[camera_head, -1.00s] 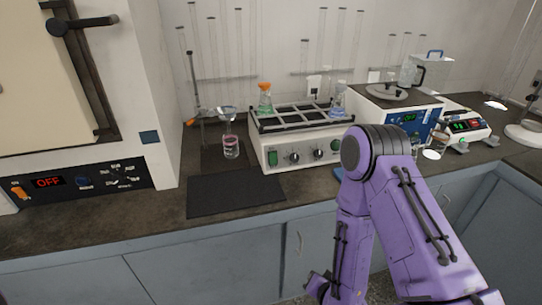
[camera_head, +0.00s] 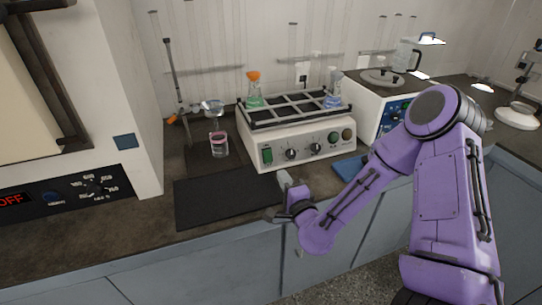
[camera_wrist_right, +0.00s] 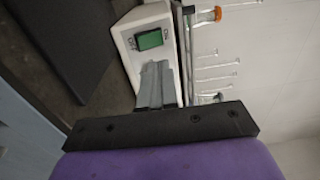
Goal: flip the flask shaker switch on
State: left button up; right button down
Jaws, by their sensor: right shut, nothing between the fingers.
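The flask shaker (camera_head: 296,146) is a white box on the bench with a dark rack on top. Its green rocker switch (camera_head: 267,155) is at the left end of the front panel. The switch also shows in the right wrist view (camera_wrist_right: 149,40), with markings beside it; I cannot tell its position. My right gripper (camera_head: 284,178) is shut and empty, in front of the shaker and below the switch. In the right wrist view its fingers (camera_wrist_right: 157,84) point toward the panel near the switch; contact cannot be told. My left gripper is not in view.
Flasks with an orange stopper (camera_head: 254,90) and blue liquid (camera_head: 333,92) stand on the rack. A beaker (camera_head: 219,146) stands left of the shaker. A black mat (camera_head: 228,198) lies in front. A blue-panelled device (camera_head: 392,118) is to the right.

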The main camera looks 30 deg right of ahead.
aim_at(268, 152)
pick_arm(q)
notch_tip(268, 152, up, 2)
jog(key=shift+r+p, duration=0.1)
jog(key=shift+p, duration=0.8)
pick_arm(e)
jog(key=x, duration=1)
jog(key=shift+w, duration=0.1)
